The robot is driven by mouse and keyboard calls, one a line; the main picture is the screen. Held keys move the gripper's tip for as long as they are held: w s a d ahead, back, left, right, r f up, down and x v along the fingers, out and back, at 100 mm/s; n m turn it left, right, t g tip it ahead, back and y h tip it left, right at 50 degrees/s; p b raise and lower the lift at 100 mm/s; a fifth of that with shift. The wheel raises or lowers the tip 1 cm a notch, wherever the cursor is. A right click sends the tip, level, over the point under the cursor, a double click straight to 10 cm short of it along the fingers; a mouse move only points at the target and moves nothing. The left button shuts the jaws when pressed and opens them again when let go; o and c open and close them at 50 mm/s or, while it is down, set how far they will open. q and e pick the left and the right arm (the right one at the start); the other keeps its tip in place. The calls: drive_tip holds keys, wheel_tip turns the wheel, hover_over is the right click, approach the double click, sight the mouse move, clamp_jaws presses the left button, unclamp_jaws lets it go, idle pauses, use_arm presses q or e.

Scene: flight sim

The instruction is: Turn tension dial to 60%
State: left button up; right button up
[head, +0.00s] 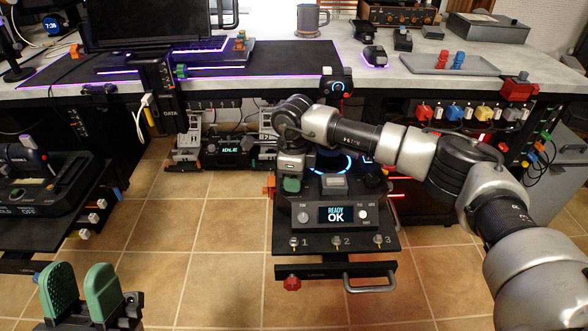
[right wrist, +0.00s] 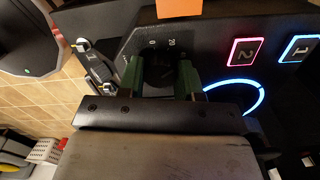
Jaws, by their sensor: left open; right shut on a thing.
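The tension dial (right wrist: 157,68) is a dark round knob on a black panel, with small white numbers around it, including a 0. The green fingers of my right gripper (right wrist: 161,76) are on either side of it, shut on the knob. The dial's pointer cannot be read. In the head view my right gripper (head: 291,184) is at the left side of the black control unit (head: 300,214), and its wrist hides the dial there. My left gripper (head: 82,294) is open and empty at the lower left, above the floor.
Another black console (head: 55,190) stands at the left. A desk (head: 420,80) runs across the back. Tiled floor (head: 190,270) is clear between them.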

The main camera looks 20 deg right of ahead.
drive_tip(key=m+p, duration=0.1)
drive_tip(key=m, duration=0.1)
drive_tip(key=shift+r+m+p, duration=0.2)
drive_tip(key=shift+m+p, duration=0.1)
drive_tip(key=shift+p, duration=0.1)
use_arm(q)
drive_tip(key=w+f+g+y+p, duration=0.2)
drive_tip(key=w+f+g+y, duration=0.2)
drive_tip(key=w+f+g, duration=0.5)
use_arm(e)
drive_tip(key=m, duration=0.2)
drive_tip(key=shift+m, duration=0.3)
drive_tip(key=shift+m+p, duration=0.75)
drive_tip(key=shift+m, duration=0.45)
drive_tip(key=shift+f+m+p, duration=0.1)
drive_tip(key=shift+m+p, duration=0.65)
drive_tip(key=shift+m, duration=0.45)
use_arm(q)
drive_tip(key=s+a+f+g+y, duration=0.2)
drive_tip(key=s+a+f+g, duration=0.1)
drive_tip(key=s+f+g, duration=0.4)
drive_tip(key=shift+s+f+n+g+y, duration=0.35)
drive_tip(key=shift+f+g, duration=0.95)
drive_tip(key=shift+g, duration=0.6)
use_arm(e)
drive_tip(key=shift+m, duration=0.3)
use_arm(q)
drive_tip(key=shift+a, duration=0.1)
